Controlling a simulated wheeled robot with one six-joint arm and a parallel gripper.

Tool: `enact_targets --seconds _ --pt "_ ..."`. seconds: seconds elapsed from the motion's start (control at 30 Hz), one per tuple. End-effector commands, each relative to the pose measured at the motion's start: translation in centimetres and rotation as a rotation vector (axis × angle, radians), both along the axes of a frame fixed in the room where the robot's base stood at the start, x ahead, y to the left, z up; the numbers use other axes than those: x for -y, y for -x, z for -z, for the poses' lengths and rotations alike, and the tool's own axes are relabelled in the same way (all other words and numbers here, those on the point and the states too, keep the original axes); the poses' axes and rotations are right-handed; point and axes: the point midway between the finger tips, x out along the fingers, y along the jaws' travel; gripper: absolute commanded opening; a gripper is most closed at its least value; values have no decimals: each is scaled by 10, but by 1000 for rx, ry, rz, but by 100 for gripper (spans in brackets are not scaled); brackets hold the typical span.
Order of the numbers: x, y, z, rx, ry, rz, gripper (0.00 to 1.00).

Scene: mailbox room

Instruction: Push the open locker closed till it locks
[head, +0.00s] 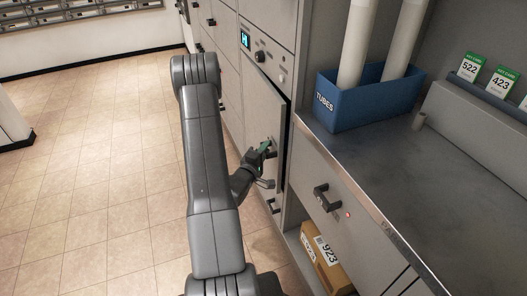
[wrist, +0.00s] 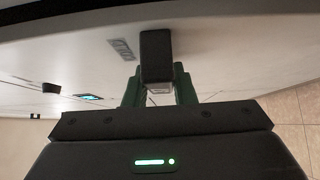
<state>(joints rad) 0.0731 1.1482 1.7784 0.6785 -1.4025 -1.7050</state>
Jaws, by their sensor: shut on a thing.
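The open locker's grey door (head: 262,108) stands slightly ajar in the head view, with a dark gap along its right edge. My gripper (head: 266,148) is at the black handle on this door. In the wrist view the handle (wrist: 155,50) sits between the green fingers of my gripper (wrist: 158,85), which are shut on it. The door's pale face (wrist: 215,50) fills the upper part of that view. In the head view the gripper partly hides the handle.
A panel with a lit display (head: 245,39) and a knob is above the door. To the right, a metal counter (head: 395,165) holds a blue tube box (head: 365,103). A drawer with a black handle (head: 325,197) is below it. Tiled floor (head: 100,150) is clear at left.

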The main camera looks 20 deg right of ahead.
Motion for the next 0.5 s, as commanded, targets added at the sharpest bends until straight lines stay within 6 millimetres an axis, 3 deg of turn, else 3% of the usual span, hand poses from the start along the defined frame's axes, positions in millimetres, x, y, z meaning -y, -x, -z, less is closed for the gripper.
enact_targets --seconds 0.23,0.5 --pt "27 0 2 1 1 -57 0" --pt "35 0 -1 2 1 -79 0"
